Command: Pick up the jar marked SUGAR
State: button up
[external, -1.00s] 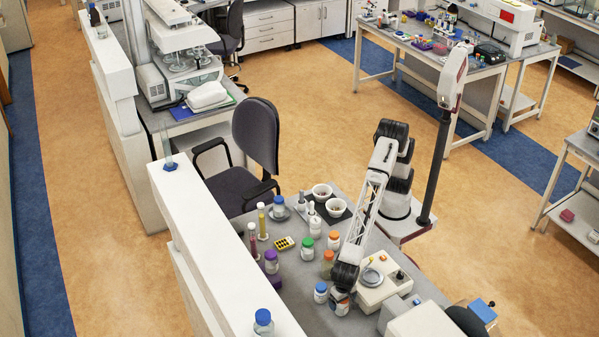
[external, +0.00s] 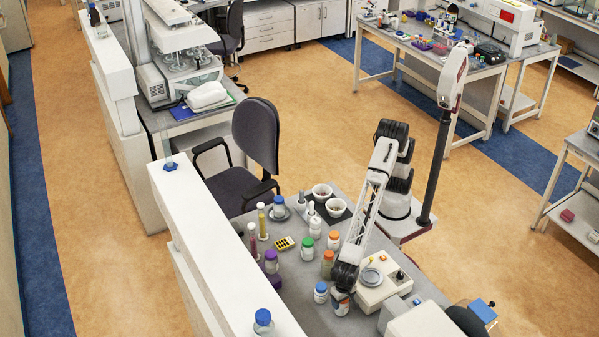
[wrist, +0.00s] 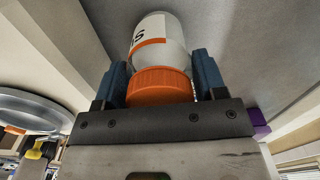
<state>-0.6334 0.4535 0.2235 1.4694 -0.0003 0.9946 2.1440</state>
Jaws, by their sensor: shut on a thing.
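The jar in my grip has a white body, an orange lid and an orange label band; it fills the middle of the wrist view (wrist: 163,86). Dark letters that look like part of SU show on its label, cut off by the curve. My gripper (wrist: 160,66) is shut on this jar, one blue-grey finger on each side near the lid. In the external view my gripper (external: 343,283) points down at the bench front, with the jar (external: 339,305) under it. I cannot tell whether the jar's base touches the bench.
A blue-lidded jar (external: 321,292) stands close left of my gripper, and an orange-lidded jar (external: 327,264) just behind it. A balance (external: 375,291) is close on the right. Purple-lidded (external: 271,262) and green-lidded jars (external: 308,250) stand farther left. A white ledge (external: 220,240) borders the bench.

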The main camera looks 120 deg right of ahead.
jog(key=shift+r, duration=0.2)
notch_tip(320, 180, up, 10)
jog(key=shift+f, duration=0.15)
dwell(0.4)
